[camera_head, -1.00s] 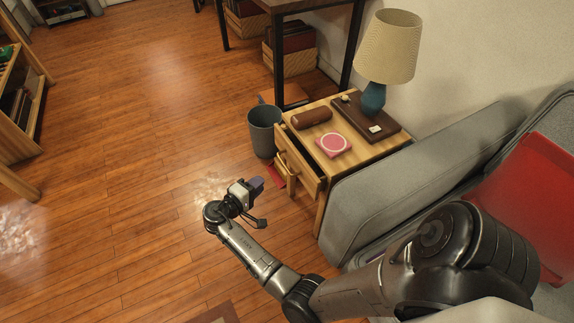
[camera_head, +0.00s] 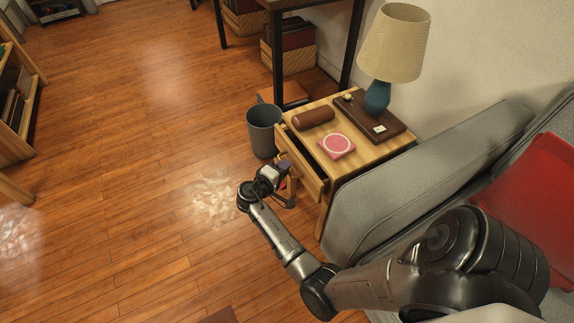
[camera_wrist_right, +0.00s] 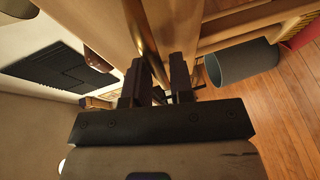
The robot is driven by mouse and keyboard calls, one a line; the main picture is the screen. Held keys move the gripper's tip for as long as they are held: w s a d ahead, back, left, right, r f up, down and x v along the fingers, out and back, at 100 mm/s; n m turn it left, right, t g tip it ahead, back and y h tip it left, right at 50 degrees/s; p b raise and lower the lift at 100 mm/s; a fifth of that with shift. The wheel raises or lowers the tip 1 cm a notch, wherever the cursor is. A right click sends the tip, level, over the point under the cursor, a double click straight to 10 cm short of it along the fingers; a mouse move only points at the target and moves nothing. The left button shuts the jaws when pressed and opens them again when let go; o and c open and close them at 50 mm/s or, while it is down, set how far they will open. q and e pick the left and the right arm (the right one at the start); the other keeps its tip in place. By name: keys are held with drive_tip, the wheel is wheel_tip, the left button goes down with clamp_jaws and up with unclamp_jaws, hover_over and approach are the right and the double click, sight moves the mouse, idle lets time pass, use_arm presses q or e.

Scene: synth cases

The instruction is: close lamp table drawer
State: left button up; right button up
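The wooden lamp table (camera_head: 372,154) stands against the grey sofa. Its drawer (camera_head: 304,178) is partly pulled out on the table's left side, with a dark gap behind the drawer front. My right gripper (camera_head: 283,172) is at the drawer front, partly hiding it. In the right wrist view my two dark fingers (camera_wrist_right: 158,82) are apart, with wooden furniture edges just beyond them. I cannot tell whether they touch the drawer. My left gripper is not in view.
A lamp (camera_head: 391,50), a dark flat case (camera_head: 368,117), a brown roll (camera_head: 313,118) and a pink item (camera_head: 337,146) rest on the tabletop. A grey bin (camera_head: 264,131) stands close beside the drawer. The floor to the left is clear.

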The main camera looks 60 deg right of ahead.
drive_tip(key=shift+d, duration=0.55)
drive_tip(key=shift+s, duration=0.1)
drive_tip(key=shift+f, duration=0.1)
clamp_jaws()
